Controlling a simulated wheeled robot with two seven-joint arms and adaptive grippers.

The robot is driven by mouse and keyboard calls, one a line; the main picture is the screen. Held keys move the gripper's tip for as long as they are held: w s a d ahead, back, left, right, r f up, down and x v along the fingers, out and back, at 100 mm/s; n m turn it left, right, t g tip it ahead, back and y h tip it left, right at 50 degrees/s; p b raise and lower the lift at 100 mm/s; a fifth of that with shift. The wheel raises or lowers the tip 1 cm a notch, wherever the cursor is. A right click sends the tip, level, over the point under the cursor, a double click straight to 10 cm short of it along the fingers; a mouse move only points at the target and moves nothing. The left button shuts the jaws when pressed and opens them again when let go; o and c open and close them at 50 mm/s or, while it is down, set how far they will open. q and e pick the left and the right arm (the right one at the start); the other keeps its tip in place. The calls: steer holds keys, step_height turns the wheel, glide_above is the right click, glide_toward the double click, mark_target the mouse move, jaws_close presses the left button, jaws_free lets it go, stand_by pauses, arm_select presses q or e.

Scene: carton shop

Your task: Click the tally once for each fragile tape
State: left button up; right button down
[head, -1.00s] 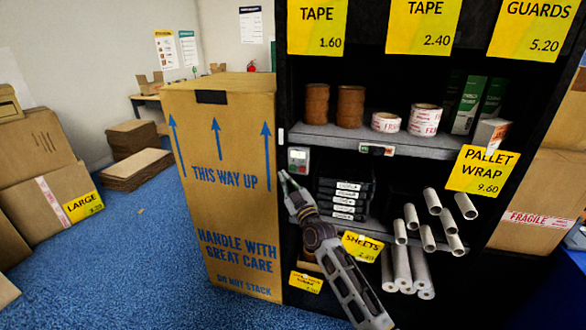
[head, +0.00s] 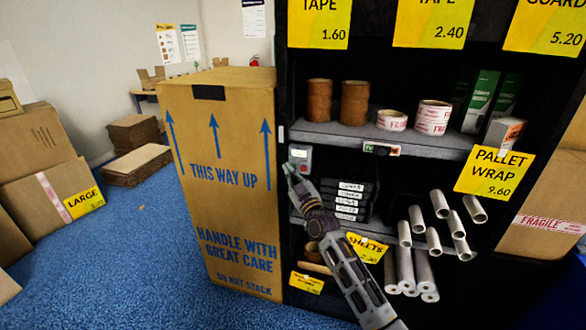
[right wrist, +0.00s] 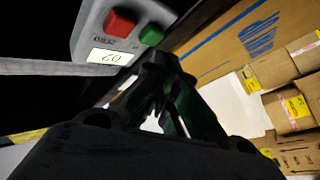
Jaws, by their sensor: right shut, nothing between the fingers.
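The tally (head: 300,156) is a small grey box with a display, at the left end of the shelving. The right wrist view shows its red button (right wrist: 120,22), green button (right wrist: 151,35) and lit display (right wrist: 110,57), seen upside down; I cannot read the number surely. My right gripper (head: 289,172) is shut and empty, its tips just below the tally's front; in the right wrist view they lie close to the green button, contact unclear. White fragile tape with red print stands on the upper shelf: a low roll (head: 391,120) and a taller stack (head: 432,118). My left gripper is out of view.
Brown tape stacks (head: 354,103) stand left of the fragile tape. Black labelled boxes (head: 349,199) and white rolls (head: 440,205) fill the shelf below. A tall carton (head: 217,180) stands left of the shelving. Blue floor (head: 110,250) is open at left.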

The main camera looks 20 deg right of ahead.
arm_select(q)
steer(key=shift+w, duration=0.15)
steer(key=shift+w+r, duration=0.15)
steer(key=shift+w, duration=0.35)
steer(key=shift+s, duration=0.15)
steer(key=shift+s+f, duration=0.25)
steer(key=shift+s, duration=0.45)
arm_select(e)
steer(key=shift+w, duration=0.1)
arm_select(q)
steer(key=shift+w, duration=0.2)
arm_select(e)
steer(key=shift+w+d, duration=0.15)
steer(key=shift+d, duration=0.05)
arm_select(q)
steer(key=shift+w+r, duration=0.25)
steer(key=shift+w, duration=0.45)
arm_select(e)
steer(key=shift+w, duration=0.1)
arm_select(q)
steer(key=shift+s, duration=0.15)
